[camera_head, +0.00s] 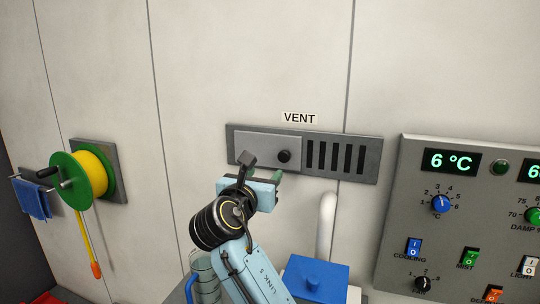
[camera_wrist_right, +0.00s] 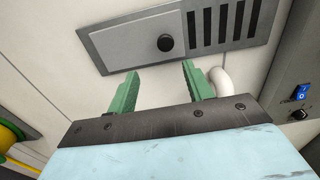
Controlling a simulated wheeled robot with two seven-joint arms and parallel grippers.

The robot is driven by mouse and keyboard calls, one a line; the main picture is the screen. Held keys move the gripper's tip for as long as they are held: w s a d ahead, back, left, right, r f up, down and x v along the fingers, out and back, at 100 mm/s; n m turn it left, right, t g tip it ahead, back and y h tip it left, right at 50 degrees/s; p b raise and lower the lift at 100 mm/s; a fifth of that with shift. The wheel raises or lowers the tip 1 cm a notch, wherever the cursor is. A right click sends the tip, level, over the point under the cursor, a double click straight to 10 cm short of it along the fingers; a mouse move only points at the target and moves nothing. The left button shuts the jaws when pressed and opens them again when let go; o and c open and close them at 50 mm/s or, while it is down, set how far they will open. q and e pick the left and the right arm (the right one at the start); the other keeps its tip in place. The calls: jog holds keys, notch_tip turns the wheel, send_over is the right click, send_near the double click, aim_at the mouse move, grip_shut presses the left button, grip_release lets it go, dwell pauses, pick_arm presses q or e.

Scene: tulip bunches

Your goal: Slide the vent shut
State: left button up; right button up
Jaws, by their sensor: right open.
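The vent (camera_head: 313,175) is a long grey metal frame on the white wall, under a label reading VENT. Its sliding plate (camera_head: 255,150) covers the left part, and several dark slots (camera_head: 336,157) show uncovered on the right. A black round knob (camera_head: 284,156) sits near the plate's right end; it also shows in the right wrist view (camera_wrist_right: 165,43). My right gripper (camera_wrist_right: 160,78) is open and empty, its green fingers just below the vent and apart from the knob. In the head view the right gripper (camera_head: 268,174) partly hides behind its own wrist. My left gripper is not in view.
A control panel (camera_head: 392,210) with knobs and switches stands to the right. A white pipe (camera_head: 326,225) and a blue-topped box (camera_head: 316,275) are below the vent. A green and yellow reel (camera_head: 90,172) and a blue cloth (camera_head: 32,198) hang at the left.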

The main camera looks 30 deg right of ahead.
aim_at(283, 156)
jog(key=x, duration=1.1)
jog(key=shift+s+d+r+p, duration=0.2)
jog(key=shift+s+d+p, duration=0.15)
jog(key=shift+s, duration=0.1)
jog(key=shift+w+d, duration=0.25)
jog(key=shift+w, duration=0.05)
jog(key=shift+d, duration=0.1)
jog(key=c, duration=0.9)
grip_shut()
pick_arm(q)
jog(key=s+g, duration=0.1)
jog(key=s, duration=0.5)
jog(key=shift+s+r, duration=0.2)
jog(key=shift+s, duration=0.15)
pick_arm(e)
jog(key=shift+w, duration=0.1)
